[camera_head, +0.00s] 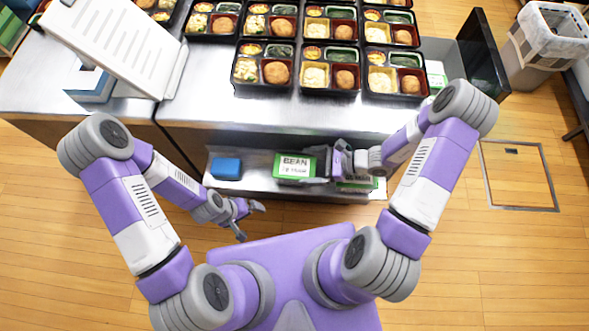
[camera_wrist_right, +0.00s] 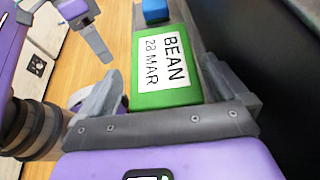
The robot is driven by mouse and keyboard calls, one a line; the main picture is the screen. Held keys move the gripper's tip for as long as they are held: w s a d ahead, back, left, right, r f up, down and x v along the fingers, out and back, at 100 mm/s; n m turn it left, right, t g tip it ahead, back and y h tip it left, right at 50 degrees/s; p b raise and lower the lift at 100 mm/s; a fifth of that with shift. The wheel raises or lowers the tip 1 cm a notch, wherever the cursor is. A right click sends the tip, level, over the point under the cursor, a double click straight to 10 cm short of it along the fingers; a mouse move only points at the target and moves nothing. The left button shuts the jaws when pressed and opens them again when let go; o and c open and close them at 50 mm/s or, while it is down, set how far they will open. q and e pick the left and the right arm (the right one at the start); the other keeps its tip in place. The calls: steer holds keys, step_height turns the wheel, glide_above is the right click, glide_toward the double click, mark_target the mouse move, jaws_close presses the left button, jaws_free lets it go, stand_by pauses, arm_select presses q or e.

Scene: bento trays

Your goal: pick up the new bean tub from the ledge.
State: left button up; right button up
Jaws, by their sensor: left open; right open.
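A green tub with a white label reading BEAN (camera_head: 293,166) sits on the ledge (camera_head: 265,186) below the counter. In the right wrist view the tub (camera_wrist_right: 178,97) is labelled BEAN 28 MAR. My right gripper (camera_head: 316,167) is open at the tub's right end, and its fingers (camera_wrist_right: 155,85) lie on either side of the tub's near part. I cannot tell whether they touch it. A second green tub (camera_head: 357,185) is partly hidden under my right gripper; its label cannot be read. My left gripper (camera_head: 246,218) is open and empty, in front of the ledge.
A blue box (camera_head: 226,167) stands on the ledge left of the bean tub. Several filled bento trays (camera_head: 330,92) stand on the steel counter (camera_head: 215,105) above. A white slotted panel (camera_head: 125,45) is at the upper left. A bin (camera_head: 535,55) stands far right.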

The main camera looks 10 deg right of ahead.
mark_target(295, 167)
steer(key=shift+x, duration=1.55)
steer(key=shift+c, duration=0.5)
steer(key=shift+d, duration=0.1)
steer(key=c, duration=0.7)
steer(key=shift+c, duration=0.6)
steer(key=shift+w+r, duration=0.1)
